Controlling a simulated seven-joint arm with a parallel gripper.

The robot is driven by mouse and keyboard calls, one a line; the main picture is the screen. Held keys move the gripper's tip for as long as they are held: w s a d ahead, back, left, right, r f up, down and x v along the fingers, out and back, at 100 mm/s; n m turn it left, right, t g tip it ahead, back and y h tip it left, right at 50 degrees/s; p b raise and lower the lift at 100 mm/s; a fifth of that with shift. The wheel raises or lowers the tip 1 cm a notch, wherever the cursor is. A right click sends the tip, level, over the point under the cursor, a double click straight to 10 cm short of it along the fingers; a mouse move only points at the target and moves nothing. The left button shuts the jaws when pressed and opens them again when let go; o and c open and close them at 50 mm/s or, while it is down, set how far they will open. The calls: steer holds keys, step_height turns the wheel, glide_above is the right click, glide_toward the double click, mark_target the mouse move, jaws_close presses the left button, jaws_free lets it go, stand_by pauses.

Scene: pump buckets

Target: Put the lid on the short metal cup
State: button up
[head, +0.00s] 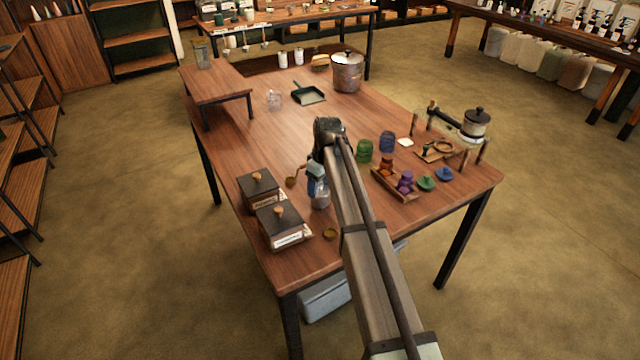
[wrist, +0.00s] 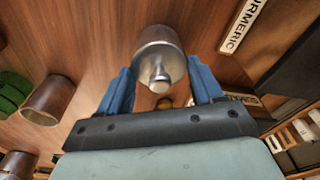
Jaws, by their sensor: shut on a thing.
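My gripper (head: 318,180) points down over the left part of the table. In the wrist view its two blue fingers (wrist: 162,80) are shut on a round metal lid (wrist: 174,70) with a small knob facing the camera. The short metal cup (head: 320,200) shows directly below the fingers in the head view, and its shiny side (wrist: 157,35) shows beyond the lid in the wrist view. The lid is lined up with the cup's top. I cannot tell whether it is fully seated, as the fingers hide the seam.
Another metal cup (wrist: 48,98) stands open beside mine. Two dark spice boxes (head: 283,225) stand close to the left. A small brass piece (head: 330,233) lies in front.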

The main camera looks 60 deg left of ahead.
steer(key=shift+f, duration=0.1)
stand_by(0.3)
steer(key=o, duration=1.1)
steer(key=shift+r, duration=3)
steer(key=shift+c, duration=0.3)
